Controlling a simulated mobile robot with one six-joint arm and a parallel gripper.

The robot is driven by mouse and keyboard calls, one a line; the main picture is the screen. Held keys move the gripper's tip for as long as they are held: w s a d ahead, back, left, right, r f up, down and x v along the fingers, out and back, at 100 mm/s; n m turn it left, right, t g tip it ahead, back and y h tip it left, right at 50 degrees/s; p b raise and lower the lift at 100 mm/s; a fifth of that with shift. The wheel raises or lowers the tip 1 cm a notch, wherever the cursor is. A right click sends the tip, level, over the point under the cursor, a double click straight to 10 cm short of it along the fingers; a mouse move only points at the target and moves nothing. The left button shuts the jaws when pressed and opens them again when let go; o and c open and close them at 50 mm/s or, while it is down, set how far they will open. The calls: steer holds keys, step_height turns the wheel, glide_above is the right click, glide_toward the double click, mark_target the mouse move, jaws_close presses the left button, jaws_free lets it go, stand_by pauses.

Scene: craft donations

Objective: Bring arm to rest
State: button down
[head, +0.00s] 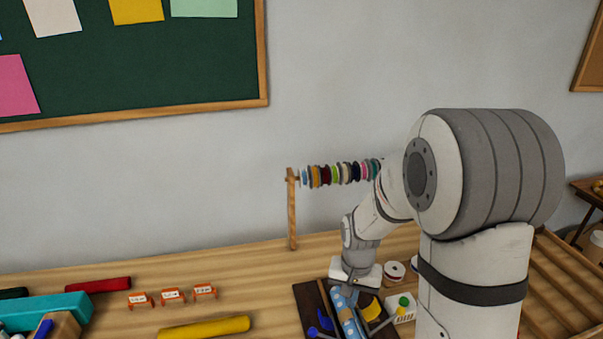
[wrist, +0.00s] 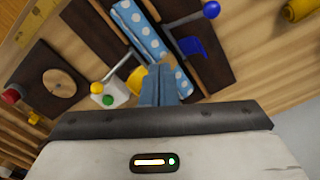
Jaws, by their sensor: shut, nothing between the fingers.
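My gripper (wrist: 159,72) is shut and empty in the wrist view, its two fingers side by side. In the head view my gripper (head: 350,292) points down over a dark board on the table. A blue polka-dot strip (wrist: 155,38) lies on the dark wooden board (wrist: 100,45), just beyond the fingertips in the wrist view. Whether the fingers touch it cannot be told. My arm reaches down from the right and hides part of the table and the rack.
A wooden rack (head: 292,210) of colourful spools stands behind my gripper. Orange tagged holders (head: 172,296), a yellow roll (head: 205,328), a red roll (head: 98,285) and a teal box (head: 45,312) lie left. A slatted wooden tray (head: 565,265) is right. Bare table shows between the holders and board.

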steer(key=s+d+r+n+t+b, duration=0.1)
steer(key=s+r+n+t+b, duration=0.2)
steer(key=s+r, duration=1.1)
steer(key=shift+s+d+n, duration=0.3)
steer(key=shift+s+d, duration=0.1)
steer(key=shift+s, duration=0.5)
